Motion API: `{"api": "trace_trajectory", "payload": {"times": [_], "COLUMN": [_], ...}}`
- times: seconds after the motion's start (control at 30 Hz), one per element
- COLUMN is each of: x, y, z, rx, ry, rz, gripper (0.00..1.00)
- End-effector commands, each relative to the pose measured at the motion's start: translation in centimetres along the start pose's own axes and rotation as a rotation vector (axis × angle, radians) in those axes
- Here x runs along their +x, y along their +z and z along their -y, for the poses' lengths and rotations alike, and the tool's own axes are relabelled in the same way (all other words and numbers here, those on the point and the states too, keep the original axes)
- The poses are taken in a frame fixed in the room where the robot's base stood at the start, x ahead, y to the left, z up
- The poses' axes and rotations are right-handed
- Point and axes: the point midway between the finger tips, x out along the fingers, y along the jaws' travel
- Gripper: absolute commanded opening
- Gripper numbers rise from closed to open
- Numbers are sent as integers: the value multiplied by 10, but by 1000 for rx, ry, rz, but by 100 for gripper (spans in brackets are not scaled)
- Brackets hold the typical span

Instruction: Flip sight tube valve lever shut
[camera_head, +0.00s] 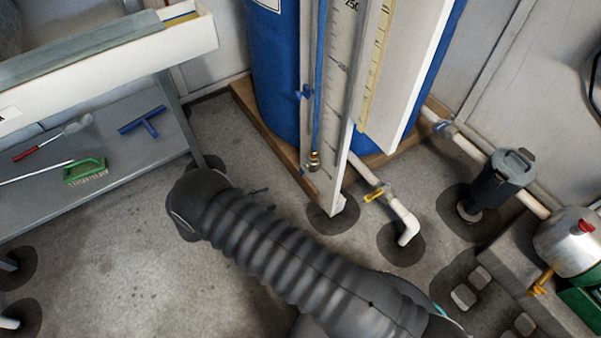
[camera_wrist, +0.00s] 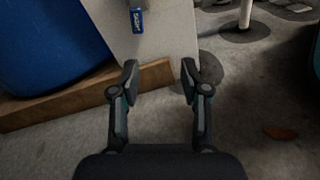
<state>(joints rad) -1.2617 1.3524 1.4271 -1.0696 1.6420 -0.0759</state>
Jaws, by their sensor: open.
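The sight tube (camera_head: 319,60) is a thin blue column running up a tall white scale board beside a blue tank. A brass valve fitting (camera_head: 314,160) sits at its lower end. A small blue piece (camera_head: 305,92) sticks out beside the tube. In the wrist view a blue lever-like piece (camera_wrist: 137,20) with pale lettering hangs at the top, over the pale board; I cannot tell for sure that they are the same part. My gripper (camera_wrist: 160,80) is open and empty, below the blue piece and apart from it. In the head view my arm hides most of the gripper.
The blue tank (camera_head: 275,70) stands on a wooden base (camera_head: 270,128). White pipe with a yellow-handled valve (camera_head: 375,195) runs low to the right. A grey pump (camera_head: 500,180) stands farther right. Floor between is clear.

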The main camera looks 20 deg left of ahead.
Motion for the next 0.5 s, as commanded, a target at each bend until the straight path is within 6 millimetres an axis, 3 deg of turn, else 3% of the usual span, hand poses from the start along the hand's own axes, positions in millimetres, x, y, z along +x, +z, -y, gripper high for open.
{"api": "trace_trajectory", "payload": {"times": [0.1,0.27,0.5], "x": [-6,-2,33], "y": [4,7,10], "z": [-14,-21,-25], "rx": [18,26,25], "ry": [91,125,119], "rz": [57,79,78], "gripper": [46,46,46]}}
